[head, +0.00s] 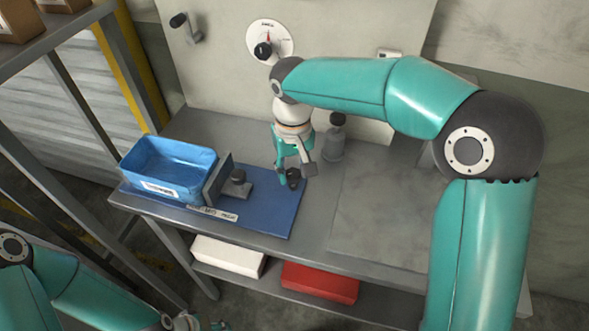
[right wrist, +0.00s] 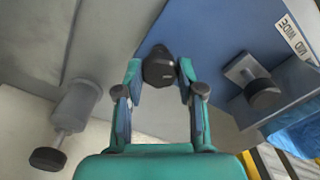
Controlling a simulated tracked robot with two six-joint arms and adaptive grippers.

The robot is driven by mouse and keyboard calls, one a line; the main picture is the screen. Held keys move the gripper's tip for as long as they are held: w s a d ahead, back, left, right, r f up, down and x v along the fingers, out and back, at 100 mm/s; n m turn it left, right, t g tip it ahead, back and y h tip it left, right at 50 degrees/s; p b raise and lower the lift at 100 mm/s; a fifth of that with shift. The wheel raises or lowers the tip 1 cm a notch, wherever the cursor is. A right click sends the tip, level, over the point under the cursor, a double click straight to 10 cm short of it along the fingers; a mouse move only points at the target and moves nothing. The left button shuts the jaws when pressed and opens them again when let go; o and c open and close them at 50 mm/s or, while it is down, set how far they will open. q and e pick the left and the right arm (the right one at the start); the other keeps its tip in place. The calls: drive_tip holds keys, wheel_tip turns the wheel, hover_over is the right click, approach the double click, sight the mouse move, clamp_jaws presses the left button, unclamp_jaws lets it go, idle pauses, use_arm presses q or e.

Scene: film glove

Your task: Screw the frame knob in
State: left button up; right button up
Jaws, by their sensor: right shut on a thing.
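A small black knob (head: 293,177) is at the right part of the blue board (head: 262,215) on the bench. My right gripper (head: 294,178) points down at it, with its fingers closed on the knob's sides. In the right wrist view the knob (right wrist: 159,67) sits between the two fingertips (right wrist: 159,72). How deep the knob is seated cannot be told. Another dark knob (head: 238,176) stands on a grey block on the same board, left of my gripper; it also shows in the right wrist view (right wrist: 262,94). My left gripper (head: 195,322) is low at the bottom edge, partly cut off.
A blue bin (head: 169,165) stands on the board's left, beside a grey upright plate. A grey cylinder with a dark top (head: 334,140) stands behind my right gripper. A dial (head: 269,40) is on the wall. The bench's right side (head: 385,215) is clear.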

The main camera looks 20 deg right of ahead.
sight(294, 173)
drive_tip(key=m, duration=0.3)
drive_tip(key=shift+s+m, duration=0.1)
drive_tip(key=shift+m, duration=0.3)
drive_tip(key=shift+m+b, duration=0.4)
drive_tip(key=shift+m, duration=1.3)
drive_tip(key=o, duration=1.2)
drive_tip(key=shift+c, duration=0.2)
drive_tip(key=shift+r, duration=0.2)
wheel_tip(294, 173, up, 12)
drive_tip(key=shift+f, duration=0.2)
